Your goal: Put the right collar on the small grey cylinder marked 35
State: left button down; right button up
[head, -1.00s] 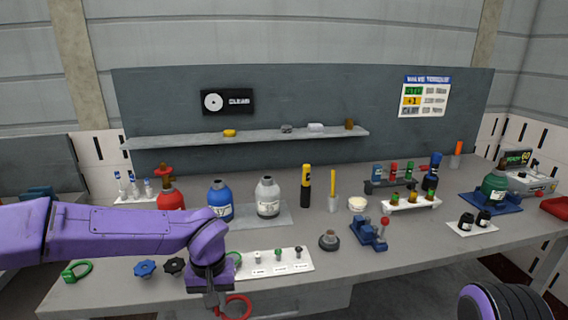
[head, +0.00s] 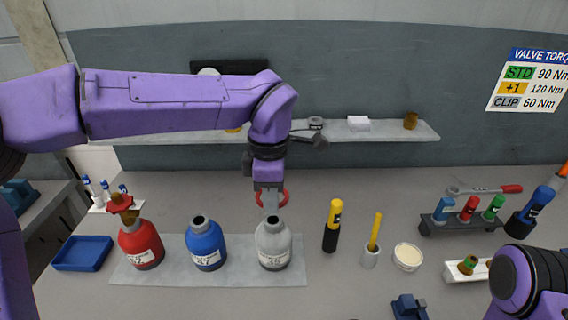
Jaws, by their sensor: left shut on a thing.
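The small grey cylinder marked 35 (head: 274,246) stands upright on a grey mat, rightmost of three cylinders. My left gripper (head: 271,208) points down just above its neck. It is shut on a red ring-shaped collar (head: 285,200), which shows on both sides of the fingers.
A blue cylinder (head: 206,243) and a red cylinder (head: 141,244) with a brown and red fitting on top stand to the left. A yellow-and-black tool (head: 333,226) stands to the right. A blue tray (head: 83,253) lies at the left. A shelf (head: 380,131) runs behind.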

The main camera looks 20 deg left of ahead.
pick_arm(q)
jog(key=shift+w+r, duration=0.15)
jog(key=shift+w, duration=0.05)
jog(key=f+b, duration=0.1)
jog(key=b, duration=0.1)
jog(key=f+b, duration=0.1)
jog(key=f, duration=0.1)
jog(key=f+b, duration=0.2)
jog(key=shift+s+d+b, duration=0.1)
jog(key=shift+s+b, duration=0.2)
jog(key=shift+w+f, duration=0.1)
jog(key=shift+f, duration=0.45)
jog(key=shift+s, duration=0.35)
pick_arm(e)
jog(key=f, duration=0.5)
jog(key=shift+s+f, duration=0.25)
jog(key=shift+f, duration=0.05)
pick_arm(q)
jog(key=shift+w, duration=0.15)
pick_arm(e)
jog(key=shift+w, duration=0.1)
jog(key=shift+r, duration=0.15)
